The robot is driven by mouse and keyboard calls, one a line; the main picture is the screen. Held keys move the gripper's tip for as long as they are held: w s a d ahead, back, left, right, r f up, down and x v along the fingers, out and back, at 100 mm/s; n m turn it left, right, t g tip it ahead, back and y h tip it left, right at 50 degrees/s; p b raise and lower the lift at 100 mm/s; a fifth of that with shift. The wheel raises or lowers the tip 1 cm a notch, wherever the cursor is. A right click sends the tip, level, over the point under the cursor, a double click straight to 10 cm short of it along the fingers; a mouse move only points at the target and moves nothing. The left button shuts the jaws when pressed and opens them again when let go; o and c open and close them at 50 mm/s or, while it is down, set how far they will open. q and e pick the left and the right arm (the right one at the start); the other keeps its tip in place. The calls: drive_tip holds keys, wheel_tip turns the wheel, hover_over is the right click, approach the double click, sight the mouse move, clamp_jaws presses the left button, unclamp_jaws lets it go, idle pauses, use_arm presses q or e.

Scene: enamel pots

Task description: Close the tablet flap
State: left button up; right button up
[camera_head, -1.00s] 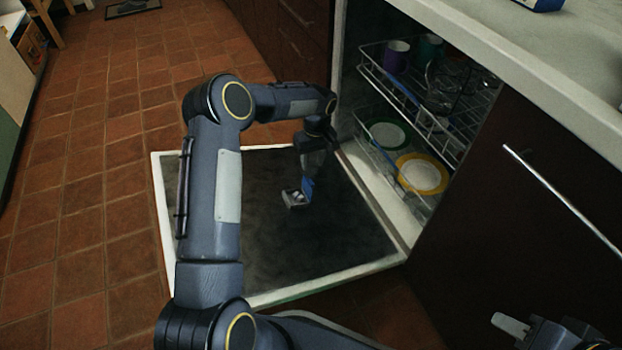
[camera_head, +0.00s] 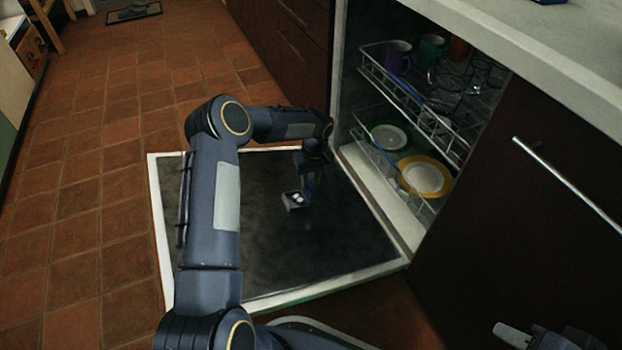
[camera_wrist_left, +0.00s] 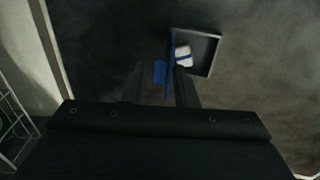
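The tablet compartment (camera_head: 293,203) is a small grey-rimmed box in the inner face of the lowered dishwasher door (camera_head: 345,235). In the left wrist view a white tablet (camera_wrist_left: 183,54) lies inside its left part. The blue flap (camera_wrist_left: 160,72) shows at the compartment's left side, partly hidden by a finger; it stands clear of the opening. My left gripper (camera_head: 307,187) points down beside the compartment. Its dark fingers look apart, with blue visible between them; contact with the flap cannot be told. My right gripper (camera_head: 530,336) is partly in view at the bottom right, away from the door.
Wire racks with mugs (camera_head: 398,57) and plates (camera_head: 425,176) stand in the dishwasher to the right of the left gripper. A counter (camera_head: 560,50) and a cupboard with a bar handle (camera_head: 565,185) lie further right. Tiled floor (camera_head: 90,200) is clear at left.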

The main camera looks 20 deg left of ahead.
use_arm(q)
clamp_jaws()
drive_tip(key=shift+s+a+r+t, duration=0.1)
drive_tip(key=shift+s+a+t, duration=0.1)
drive_tip(key=shift+t, duration=0.1)
idle(0.3)
drive_tip(key=shift+s+a+t+h, duration=0.65)
drive_tip(key=shift+t+h, duration=0.15)
drive_tip(key=shift+h, duration=0.1)
drive_tip(key=shift+s+a+t+h, duration=0.5)
drive_tip(key=shift+t+h, duration=0.1)
drive_tip(key=shift+t, duration=0.1)
drive_tip(key=shift+s+a+f+t+h, duration=0.3)
drive_tip(key=shift+s+a+t+h, duration=0.1)
drive_tip(key=shift+s+t+h, duration=0.15)
drive_tip(key=s+a+f+t+h, duration=0.1)
drive_tip(key=s+t+h+b, duration=0.1)
drive_tip(key=t+h, duration=0.1)
drive_tip(key=shift+a+f+t, duration=0.25)
drive_tip(key=shift+a+f, duration=0.1)
drive_tip(key=shift+a, duration=0.05)
drive_tip(key=shift+s+a+f+t+h+b, duration=0.25)
drive_tip(key=shift+f+t+h, duration=0.1)
drive_tip(key=shift+t+h, duration=0.2)
drive_tip(key=shift+s+a+f+t+h+b, duration=0.2)
drive_tip(key=shift+f+t+h, duration=0.15)
drive_tip(key=shift+t+h, duration=0.2)
